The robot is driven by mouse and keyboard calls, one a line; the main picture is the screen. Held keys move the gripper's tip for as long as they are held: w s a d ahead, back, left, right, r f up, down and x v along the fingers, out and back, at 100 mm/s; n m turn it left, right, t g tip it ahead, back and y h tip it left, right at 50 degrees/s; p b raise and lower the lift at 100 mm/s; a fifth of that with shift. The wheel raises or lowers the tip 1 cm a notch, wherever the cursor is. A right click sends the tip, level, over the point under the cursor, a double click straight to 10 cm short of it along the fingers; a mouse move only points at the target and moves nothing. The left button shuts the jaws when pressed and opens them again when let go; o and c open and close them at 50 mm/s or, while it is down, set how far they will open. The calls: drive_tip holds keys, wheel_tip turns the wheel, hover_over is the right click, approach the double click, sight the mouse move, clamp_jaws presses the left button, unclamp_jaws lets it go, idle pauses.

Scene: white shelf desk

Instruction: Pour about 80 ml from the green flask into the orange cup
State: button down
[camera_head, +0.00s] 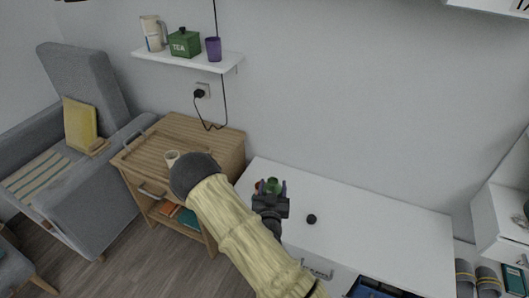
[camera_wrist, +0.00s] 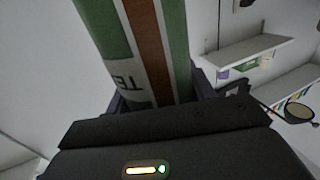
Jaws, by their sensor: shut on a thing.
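The green flask (camera_head: 273,184) is between the jaws of my gripper (camera_head: 271,191), above the left part of the white desk. In the wrist view the flask (camera_wrist: 100,28) fills the upper middle, green with white and brown-orange stripes and part of some lettering. My gripper (camera_wrist: 158,98) is shut on it. The flask's mouth is out of the wrist view and its tilt is hard to tell. A small reddish-orange patch (camera_head: 258,187) shows just left of the flask in the head view. It may be the orange cup, mostly hidden by my gripper and arm.
The white desk (camera_head: 380,225) is mostly clear, with a small black round object (camera_head: 311,219) right of my gripper. A wooden cabinet (camera_head: 190,135) with a light mug (camera_head: 172,157) stands left. A wall shelf (camera_head: 180,59) holds a jug, a green tea tin and a purple cup.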

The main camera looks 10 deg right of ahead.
drive_tip(key=shift+w+r, duration=0.1)
drive_tip(key=shift+w, duration=0.1)
drive_tip(key=w+d+f+b, duration=0.1)
drive_tip(key=w+f+b, duration=0.1)
drive_tip(key=w, duration=0.7)
drive_tip(key=w+d+f+h+b, duration=0.1)
drive_tip(key=w+f+b, duration=0.2)
drive_tip(key=w, duration=0.7)
drive_tip(key=shift+w+f+m+b, duration=0.3)
drive_tip(key=shift+m+b, duration=0.05)
drive_tip(key=shift+m, duration=0.05)
drive_tip(key=shift+f, duration=0.1)
drive_tip(key=shift+s+d+f+n+g+b, duration=0.15)
drive_tip(key=shift+f+n+g+b, duration=0.1)
drive_tip(key=shift+f+n, duration=0.35)
drive_tip(key=shift+d+f+n+g+b, duration=0.15)
drive_tip(key=shift+f+n+g, duration=0.2)
drive_tip(key=shift+f, duration=0.5)
drive_tip(key=shift+s+d+f+n+g+b, duration=0.1)
drive_tip(key=shift+f+n+g+b, duration=0.1)
drive_tip(key=shift+f+n, duration=0.45)
drive_tip(key=shift+w, duration=0.1)
